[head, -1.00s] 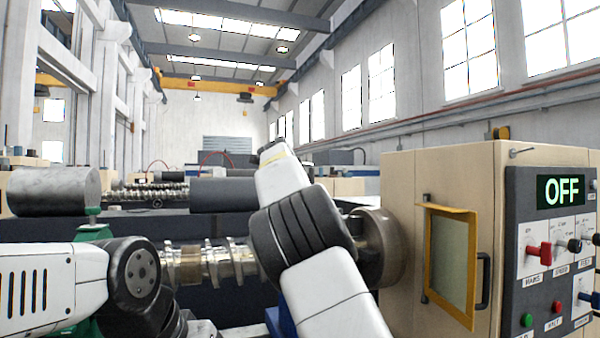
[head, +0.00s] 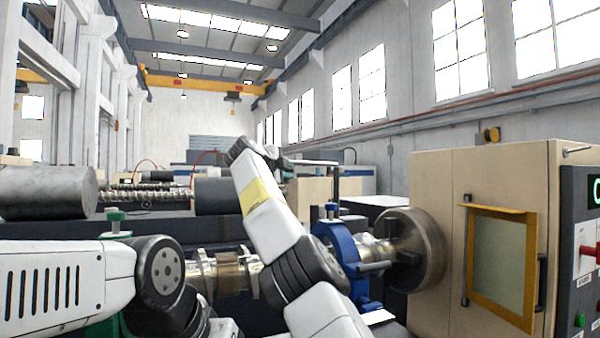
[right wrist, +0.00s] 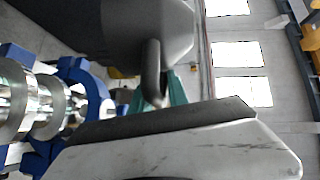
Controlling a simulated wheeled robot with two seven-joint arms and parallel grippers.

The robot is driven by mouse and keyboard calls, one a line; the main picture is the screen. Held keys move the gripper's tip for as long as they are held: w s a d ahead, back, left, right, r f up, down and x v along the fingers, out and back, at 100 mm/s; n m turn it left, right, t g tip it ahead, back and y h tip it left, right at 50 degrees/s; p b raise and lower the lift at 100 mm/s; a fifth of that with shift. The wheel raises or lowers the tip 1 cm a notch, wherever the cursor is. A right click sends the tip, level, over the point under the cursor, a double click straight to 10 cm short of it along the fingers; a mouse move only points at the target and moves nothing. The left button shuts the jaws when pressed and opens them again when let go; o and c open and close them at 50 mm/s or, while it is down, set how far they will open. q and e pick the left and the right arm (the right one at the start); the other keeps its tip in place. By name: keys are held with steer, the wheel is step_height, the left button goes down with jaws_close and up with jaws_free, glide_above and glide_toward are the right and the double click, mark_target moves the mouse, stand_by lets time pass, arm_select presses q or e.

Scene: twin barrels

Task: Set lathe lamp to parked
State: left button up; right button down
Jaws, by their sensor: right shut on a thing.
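The right gripper (head: 277,158) is raised above the lathe bed in the head view, at the end of my white right arm. It is shut on a dark part at the near end of what looks like the lathe lamp's horizontal arm (head: 312,162). That arm joins a thin dark post (head: 336,185) behind the blue steady rest. In the right wrist view, a dark grey bar (right wrist: 153,75) hangs from a grey body (right wrist: 150,30) above a pale finger with a dark pad. The lamp's head is not clearly seen. My left gripper is out of view.
The blue steady rest (head: 338,248) surrounds a shiny shaft. The chuck (head: 425,250) and beige headstock (head: 435,180) with a yellow-framed window (head: 500,265) stand right. A grey barrel (head: 45,192) lies at left.

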steer(key=shift+a+f, duration=0.35)
steer(key=shift+f, duration=0.25)
steer(key=c, duration=1.4)
jaws_free()
steer(key=shift+r, duration=0.1)
